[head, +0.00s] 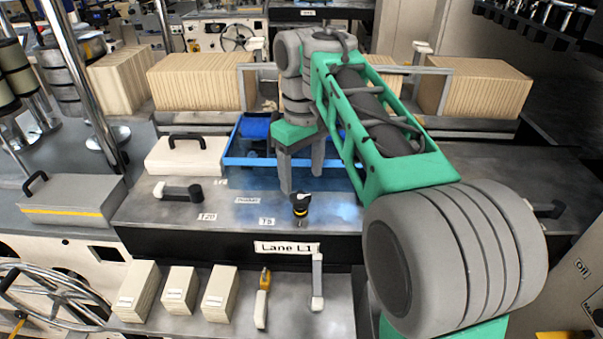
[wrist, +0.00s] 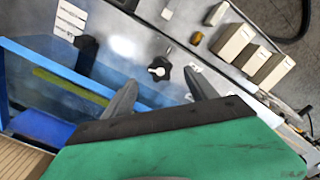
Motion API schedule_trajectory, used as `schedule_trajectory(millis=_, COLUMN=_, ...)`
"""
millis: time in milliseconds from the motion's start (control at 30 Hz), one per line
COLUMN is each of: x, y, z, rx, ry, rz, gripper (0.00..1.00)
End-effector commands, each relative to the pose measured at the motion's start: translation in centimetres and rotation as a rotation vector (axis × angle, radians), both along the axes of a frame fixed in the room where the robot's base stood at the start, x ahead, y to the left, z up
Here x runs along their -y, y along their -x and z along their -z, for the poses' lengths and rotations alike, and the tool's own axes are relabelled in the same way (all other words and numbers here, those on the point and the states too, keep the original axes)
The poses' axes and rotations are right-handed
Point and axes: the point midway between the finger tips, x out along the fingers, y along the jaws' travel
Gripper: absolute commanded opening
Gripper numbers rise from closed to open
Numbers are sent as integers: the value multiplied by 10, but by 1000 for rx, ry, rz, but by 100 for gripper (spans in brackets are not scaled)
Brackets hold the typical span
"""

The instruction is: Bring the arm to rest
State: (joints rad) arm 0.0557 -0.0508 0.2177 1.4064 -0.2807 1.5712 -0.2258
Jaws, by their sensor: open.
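My gripper (head: 301,182) hangs from my green and grey arm over the metal bench, with its fingers pointing down. Its two fingers are apart and nothing shows between them. In the wrist view the open fingers (wrist: 159,97) reach toward a black knob with a pale centre (wrist: 159,69). In the head view this dark knob (head: 300,203) stands on the bench just below the right finger, near the T8 label. I cannot tell how far above the bench the fingertips are. My forearm hides part of the bench's right side.
A blue tray (head: 236,160) with dark and blue contents lies behind my gripper. Cream boxes (head: 180,291), a yellow tool (head: 263,298) and a pale lever (head: 317,283) are on the front shelf.

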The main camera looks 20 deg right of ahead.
Motion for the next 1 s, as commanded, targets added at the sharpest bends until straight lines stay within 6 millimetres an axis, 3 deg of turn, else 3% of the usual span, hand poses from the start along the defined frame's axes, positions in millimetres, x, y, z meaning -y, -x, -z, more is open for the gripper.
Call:
schedule_trajectory(millis=33, x=0, y=0, z=-10, rx=-1, ry=0, rz=0, gripper=67)
schedule_trajectory(millis=100, x=0, y=0, z=-12, rx=-1, ry=0, rz=0, gripper=67)
schedule_trajectory(millis=500, x=0, y=1, z=-10, rx=1, ry=0, rz=2, gripper=67)
schedule_trajectory(millis=633, x=-6, y=15, z=-1, rx=30, ry=-16, rz=44, gripper=67)
schedule_trajectory(millis=767, x=-14, y=49, z=27, rx=113, ry=-46, rz=156, gripper=67)
schedule_trajectory(millis=1000, x=-9, y=116, z=104, rx=274, ry=-69, rz=368, gripper=67)
